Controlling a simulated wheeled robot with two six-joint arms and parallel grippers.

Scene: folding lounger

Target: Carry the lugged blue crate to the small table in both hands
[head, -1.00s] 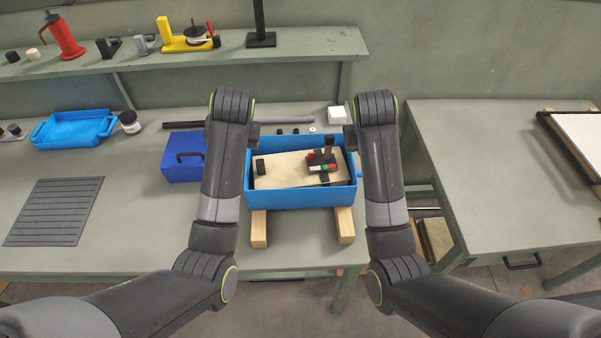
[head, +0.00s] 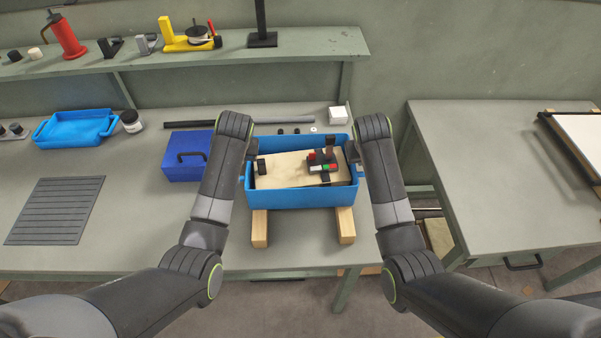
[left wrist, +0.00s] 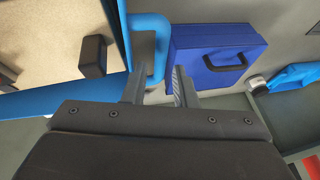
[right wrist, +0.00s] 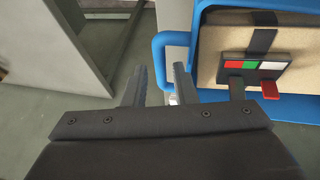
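The blue crate (head: 300,198) rests on two wooden blocks on the workbench, with a tan board, a dark block and a red, green and white piece inside. Its left lug (left wrist: 161,50) shows in the left wrist view and its right lug (right wrist: 158,50) in the right wrist view. My left gripper (left wrist: 158,75) is open, its fingertips on either side of the left lug. My right gripper (right wrist: 160,78) is open, its fingertips on either side of the right lug. In the head view my wrists largely hide both grippers. The small table (head: 480,185) stands at the right.
A dark blue toolbox (head: 185,158) sits close left of the crate. A blue tray (head: 75,130), a white-lidded jar (head: 131,121) and a dark slatted mat (head: 55,210) lie further left. A framed white panel (head: 580,135) lies at the small table's right; its left part is clear.

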